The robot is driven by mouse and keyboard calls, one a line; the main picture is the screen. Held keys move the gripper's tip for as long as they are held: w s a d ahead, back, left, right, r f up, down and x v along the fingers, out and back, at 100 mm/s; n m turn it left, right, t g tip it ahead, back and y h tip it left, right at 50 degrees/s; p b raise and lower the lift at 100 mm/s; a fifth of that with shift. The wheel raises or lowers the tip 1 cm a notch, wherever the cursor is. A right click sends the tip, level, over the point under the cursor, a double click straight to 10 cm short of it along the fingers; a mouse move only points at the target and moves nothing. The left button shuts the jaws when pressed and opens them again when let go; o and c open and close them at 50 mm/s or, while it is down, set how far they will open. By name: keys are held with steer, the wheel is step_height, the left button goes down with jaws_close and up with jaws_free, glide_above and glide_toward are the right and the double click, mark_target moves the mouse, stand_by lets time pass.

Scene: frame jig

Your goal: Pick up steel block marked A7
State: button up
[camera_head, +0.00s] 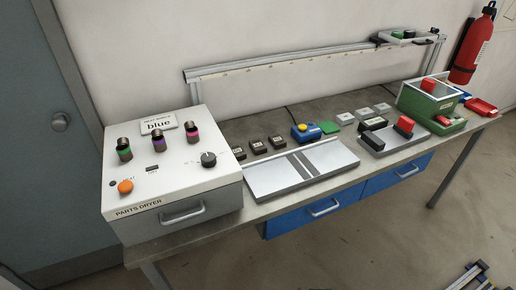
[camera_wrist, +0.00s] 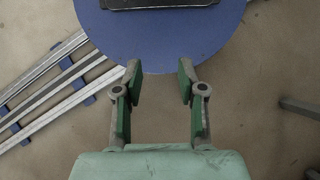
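Three pale grey blocks stand in a row at the back of the bench in the head view, at left (camera_head: 345,118), middle (camera_head: 363,113) and right (camera_head: 382,107). Three dark blocks with small labels stand further left, at left (camera_head: 239,153), middle (camera_head: 257,147) and right (camera_head: 276,142). The markings are too small to read, so I cannot tell which block is A7. My gripper (camera_wrist: 159,82) shows only in the wrist view. Its green-padded fingers are apart with nothing between them. It is over the floor, beside a round blue surface (camera_wrist: 160,55), with no block near the fingers.
A parts dryer (camera_head: 170,180) stands at the bench's left end. A grey plate with slots (camera_head: 270,180) lies mid-bench. A green bin (camera_head: 425,100) and red-topped pieces stand at right. A rail (camera_head: 300,68) runs along the back. Metal rails (camera_wrist: 50,85) lie left in the wrist view.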

steer(key=o, duration=1.2)
steer(key=shift+c, duration=0.2)
